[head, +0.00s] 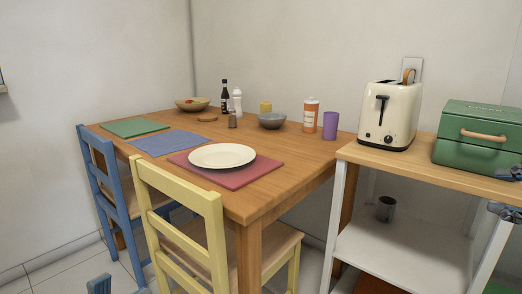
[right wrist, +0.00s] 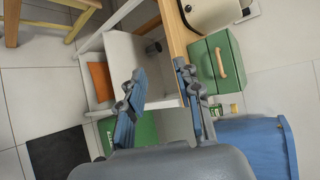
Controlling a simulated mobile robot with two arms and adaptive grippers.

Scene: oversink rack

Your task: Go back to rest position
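My right gripper (head: 507,192) shows at the right edge of the head view, in front of the white shelf unit. In the right wrist view its two blue-padded fingers (right wrist: 160,72) are spread apart with nothing between them. A blue tip at the bottom edge of the head view looks like part of my left gripper (head: 99,285); the rest is out of frame, so its opening cannot be told.
A wooden table (head: 290,165) holds a white plate (head: 222,156), bowls and bottles. A yellow chair (head: 185,210) and a blue chair (head: 96,180) stand before it. The shelf unit (head: 400,240) carries a toaster (head: 390,115) and a green box (head: 478,135). A blue bin (right wrist: 250,145) stands near my right gripper.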

